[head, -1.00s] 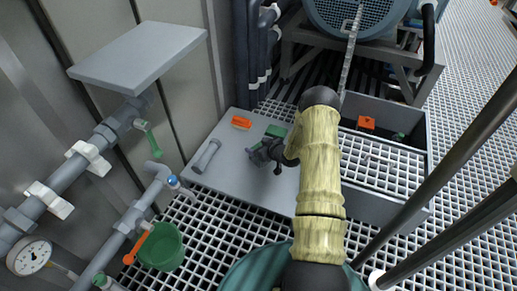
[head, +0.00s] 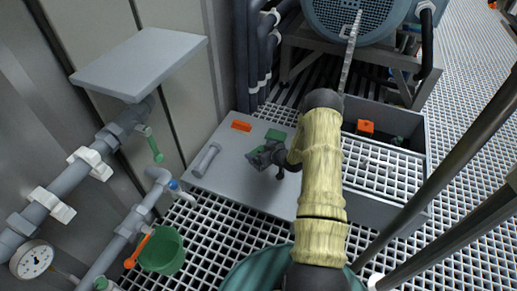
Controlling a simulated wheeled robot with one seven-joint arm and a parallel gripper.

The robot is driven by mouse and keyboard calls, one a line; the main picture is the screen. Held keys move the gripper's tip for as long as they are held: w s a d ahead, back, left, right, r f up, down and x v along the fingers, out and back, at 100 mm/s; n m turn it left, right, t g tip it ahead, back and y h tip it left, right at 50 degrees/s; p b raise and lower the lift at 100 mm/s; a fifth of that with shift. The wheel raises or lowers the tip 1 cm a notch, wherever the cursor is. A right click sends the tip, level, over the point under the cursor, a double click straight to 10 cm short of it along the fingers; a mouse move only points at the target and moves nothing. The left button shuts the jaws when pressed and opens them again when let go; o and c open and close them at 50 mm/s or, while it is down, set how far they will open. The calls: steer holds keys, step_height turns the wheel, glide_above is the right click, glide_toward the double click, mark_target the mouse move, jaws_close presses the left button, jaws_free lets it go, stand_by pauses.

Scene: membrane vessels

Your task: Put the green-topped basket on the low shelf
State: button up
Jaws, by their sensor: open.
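A small green-topped piece (head: 275,134) lies on a low grey slab (head: 225,186), just beyond my gripper. Another small green piece (head: 398,140) shows inside the grey bin at right. I cannot tell from this view which of the two is the basket. My gripper (head: 259,158) is open and seems empty, above the slab, close to the nearer green piece but apart from it. Its jaws point left. A raised grey shelf (head: 140,62) stands out from the wall at upper left, higher than the slab.
An orange piece (head: 241,125) and a grey cylinder (head: 206,160) lie on the slab. A green bucket (head: 162,250) and wall pipes (head: 128,222) are at left.

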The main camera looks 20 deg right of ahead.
steer(key=p+v, duration=0.4)
steer(key=v, duration=0.6)
steer(key=shift+s+p, duration=0.2)
steer(key=shift+p, duration=0.2)
steer(key=shift+r, duration=0.15)
steer(key=s+a+r+m+g+h, duration=0.1)
steer(key=a+r+g+h, duration=0.15)
steer(key=r, duration=0.65)
steer(key=s+a+r+g+h, duration=0.15)
steer(key=a+r, duration=0.25)
steer(key=r, duration=0.4)
steer(key=s+a+r+g, duration=0.1)
steer(key=s+a+r, duration=0.2)
steer(key=s, duration=0.3)
steer(key=s+a+r+m+g, duration=0.1)
steer(key=s+a+r+g, duration=0.1)
steer(key=s+a+r, duration=0.2)
steer(key=s+a+r+m+g, duration=0.1)
steer(key=s+a+r+g, duration=0.1)
steer(key=s, duration=0.6)
steer(key=shift+s+a+r, duration=0.25)
steer(key=shift+a+r, duration=0.6)
steer(key=shift+a, duration=0.05)
